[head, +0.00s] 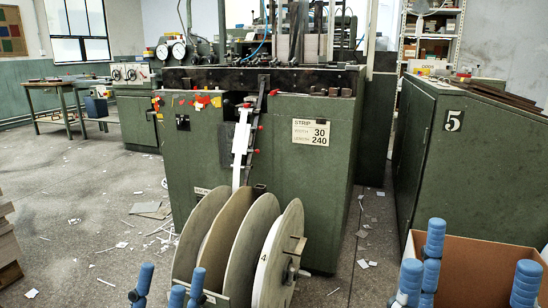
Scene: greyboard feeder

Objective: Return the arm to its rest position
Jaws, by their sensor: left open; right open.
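My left gripper (169,286) shows at the bottom left, its blue fingers pointing up, apart and empty. It is low in front of the large discs, to their left. My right gripper (467,272) shows at the bottom right, with its blue fingers spread wide and nothing between them. It stands in front of an open cardboard box (480,262); whether it touches the box I cannot tell. The rest of both arms is out of view or hidden.
A green feeder machine (215,150) with a strip sign stands ahead. Several large upright discs (255,240) stand before it, a white strip (240,145) rising behind. A green cabinet marked 5 (425,165) stands right. Grey floor (90,225) with paper scraps lies open at left.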

